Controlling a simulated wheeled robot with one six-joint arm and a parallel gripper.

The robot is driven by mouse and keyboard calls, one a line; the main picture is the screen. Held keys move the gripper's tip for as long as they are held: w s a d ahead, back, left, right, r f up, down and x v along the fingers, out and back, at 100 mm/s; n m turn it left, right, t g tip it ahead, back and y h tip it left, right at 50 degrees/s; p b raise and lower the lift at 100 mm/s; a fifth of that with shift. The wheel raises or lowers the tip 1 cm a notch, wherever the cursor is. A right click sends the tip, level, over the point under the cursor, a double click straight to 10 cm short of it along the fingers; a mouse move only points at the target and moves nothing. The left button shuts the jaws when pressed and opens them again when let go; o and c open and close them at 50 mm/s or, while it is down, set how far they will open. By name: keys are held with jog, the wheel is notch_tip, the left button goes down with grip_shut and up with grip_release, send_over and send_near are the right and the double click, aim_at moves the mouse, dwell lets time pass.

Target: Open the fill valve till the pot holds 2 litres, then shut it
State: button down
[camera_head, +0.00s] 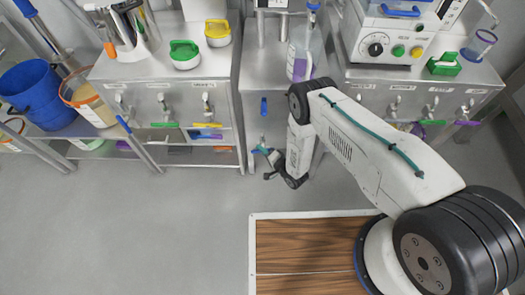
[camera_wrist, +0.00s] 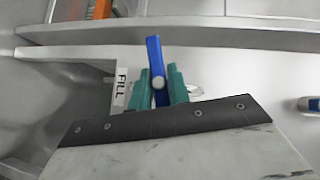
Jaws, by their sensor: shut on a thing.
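The fill valve's blue lever (camera_wrist: 154,55) stands nearly upright in the wrist view, leaning slightly left. A white label reading FILL (camera_wrist: 122,87) is just left of it. My gripper (camera_wrist: 161,90) has its teal fingers shut on the lever, one on each side. In the head view my gripper (camera_head: 265,152) is low in front of the middle steel cabinet. The valve body and its outlet are mostly hidden by the fingers. A tall clear vessel (camera_head: 301,50) with purple at its bottom stands above on the cabinet; I cannot tell whether it is the pot, or its level.
Another blue handle (camera_head: 264,106) is on the cabinet front above my gripper. A machine with knobs (camera_head: 395,38) is at right. The grey floor (camera_head: 130,230) at left is clear.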

jog(key=shift+n+g+h, duration=0.6)
jog(key=shift+n+h, duration=0.4)
jog(key=shift+h, duration=0.2)
jog(key=n+g+h, duration=0.1)
jog(key=h, duration=0.1)
jog(key=shift+a+n+h, duration=0.1)
jog(key=shift+n+h, duration=0.2)
jog(key=shift+n, duration=0.1)
jog(key=n+h, duration=0.1)
jog(key=h, duration=0.1)
jog(key=shift+n+h, duration=0.3)
jog(key=shift+h, duration=0.1)
jog(key=shift+n+g+h, duration=0.3)
jog(key=shift+n+h, duration=0.5)
jog(key=shift+h, duration=0.7)
jog(key=c, duration=1.3)
grip_release()
